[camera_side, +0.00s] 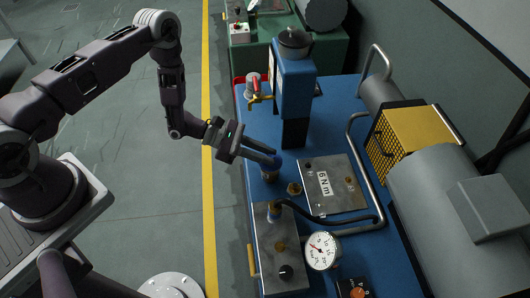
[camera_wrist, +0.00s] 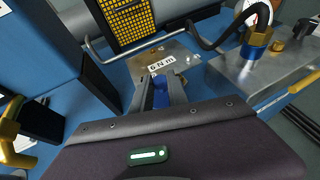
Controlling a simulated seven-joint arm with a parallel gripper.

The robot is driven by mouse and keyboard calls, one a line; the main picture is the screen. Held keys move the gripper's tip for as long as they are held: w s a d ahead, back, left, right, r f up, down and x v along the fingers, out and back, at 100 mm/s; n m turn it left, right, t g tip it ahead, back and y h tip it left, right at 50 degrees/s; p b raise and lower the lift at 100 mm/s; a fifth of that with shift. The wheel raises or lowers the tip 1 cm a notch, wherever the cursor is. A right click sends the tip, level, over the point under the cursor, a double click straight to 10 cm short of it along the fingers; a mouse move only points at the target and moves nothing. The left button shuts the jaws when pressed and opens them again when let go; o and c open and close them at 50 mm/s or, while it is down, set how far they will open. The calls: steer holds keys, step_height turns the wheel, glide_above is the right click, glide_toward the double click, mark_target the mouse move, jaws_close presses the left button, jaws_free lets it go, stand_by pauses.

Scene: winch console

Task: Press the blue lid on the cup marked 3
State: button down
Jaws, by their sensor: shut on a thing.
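My gripper (camera_side: 272,157) is shut on a small blue piece, which I take for the blue lid (camera_side: 276,163). In the wrist view the blue lid (camera_wrist: 160,85) shows between the two fingers (camera_wrist: 161,92). In the side view a short round fitting (camera_side: 269,176) is right under the fingertips, on the blue console top. It may be the cup, but I cannot read any 3 on it. I cannot tell whether the lid is seated on it or just above it, since the fingers hide the join.
A metal plate marked 6 Nm (camera_side: 335,184) lies to the right. A small brass fitting (camera_side: 294,188) is close by. A blue post (camera_side: 294,85) stands behind. A hose (camera_side: 325,216), a gauge (camera_side: 321,251) and a grey box (camera_side: 275,245) are in front.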

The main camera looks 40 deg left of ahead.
steer(key=shift+f, duration=0.45)
stand_by(0.3)
steer(key=c, duration=1.2)
jaws_free()
steer(key=shift+a, duration=0.1)
steer(key=r+v, duration=0.1)
steer(key=v, duration=0.6)
steer(key=s+d+r+m+g, duration=0.2)
steer(key=r+m, duration=0.3)
steer(key=r, duration=0.4)
steer(key=s+d+r+m+g+y, duration=0.1)
steer(key=s+d+r+m+g, duration=0.25)
steer(key=r, duration=0.45)
steer(key=s+d+r+m+g, duration=0.1)
steer(key=s+r+m+g, duration=0.1)
steer(key=r+m, duration=0.5)
steer(key=s+a+r+m+t+y, duration=0.3)
steer(key=s+a+r+m+y, duration=0.1)
steer(key=s, duration=0.4)
steer(key=s+a+r+m+t+y, duration=0.4)
steer(key=s+a+r+y, duration=0.3)
steer(key=s, duration=0.1)
steer(key=shift+s+r, duration=0.3)
steer(key=shift+s, duration=0.05)
